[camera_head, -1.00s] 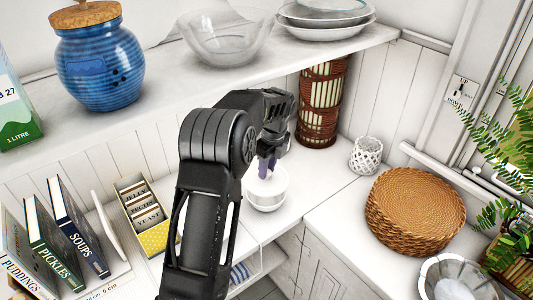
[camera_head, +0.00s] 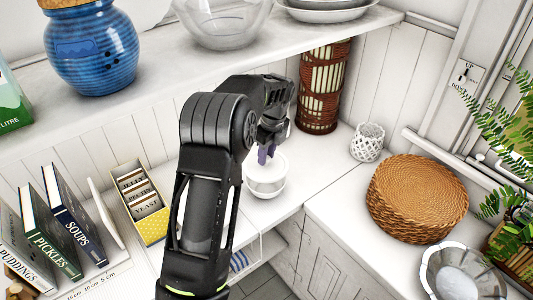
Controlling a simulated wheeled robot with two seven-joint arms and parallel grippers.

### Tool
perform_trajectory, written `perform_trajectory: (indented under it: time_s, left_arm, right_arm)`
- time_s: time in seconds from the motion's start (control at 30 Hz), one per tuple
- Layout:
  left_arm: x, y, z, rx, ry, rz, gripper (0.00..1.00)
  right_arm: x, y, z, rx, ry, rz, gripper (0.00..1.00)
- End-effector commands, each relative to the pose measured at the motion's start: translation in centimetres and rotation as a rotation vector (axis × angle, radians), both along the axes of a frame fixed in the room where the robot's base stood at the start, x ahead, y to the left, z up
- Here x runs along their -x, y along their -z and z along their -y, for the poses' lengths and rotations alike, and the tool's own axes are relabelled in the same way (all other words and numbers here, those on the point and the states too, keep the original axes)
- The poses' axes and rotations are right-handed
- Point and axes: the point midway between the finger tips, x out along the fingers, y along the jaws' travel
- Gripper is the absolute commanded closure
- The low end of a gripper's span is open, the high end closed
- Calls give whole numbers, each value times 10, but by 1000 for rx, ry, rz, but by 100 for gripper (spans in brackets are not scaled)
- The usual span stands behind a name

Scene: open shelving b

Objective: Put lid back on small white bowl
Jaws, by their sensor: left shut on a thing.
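The small white bowl (camera_head: 266,190) stands on the counter near the back corner, at mid-picture. The white lid (camera_head: 263,168) shows at the bowl's top, under my fingers; I cannot tell whether it is seated on the rim or just above it. My left gripper (camera_head: 266,154), with purple fingertips, is directly over the bowl and shut on the lid. The fingers and the black wrist hide part of the lid and its grip point. My right gripper is not in view.
A yellow box of packets (camera_head: 152,226) and upright books (camera_head: 72,228) stand left of my arm. A wicker basket (camera_head: 417,197), a white lattice cup (camera_head: 367,142) and a rattan cylinder (camera_head: 323,85) stand to the right. A shelf with a blue jar (camera_head: 93,48) overhangs behind.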

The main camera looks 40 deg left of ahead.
Motion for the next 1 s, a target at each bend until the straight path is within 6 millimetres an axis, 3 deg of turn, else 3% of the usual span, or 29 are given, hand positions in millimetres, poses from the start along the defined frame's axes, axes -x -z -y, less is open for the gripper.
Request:
perform_trajectory:
  time_s: [0.2,0.43,1.0]
  left_arm:
    - [0,26,1,0,2,1,100]
    - [0,43,0,0,1,0,100]
    - [0,48,0,0,1,0,100]
  right_arm:
    - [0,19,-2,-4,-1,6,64]
    - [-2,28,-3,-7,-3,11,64]
    - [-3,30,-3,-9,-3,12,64]
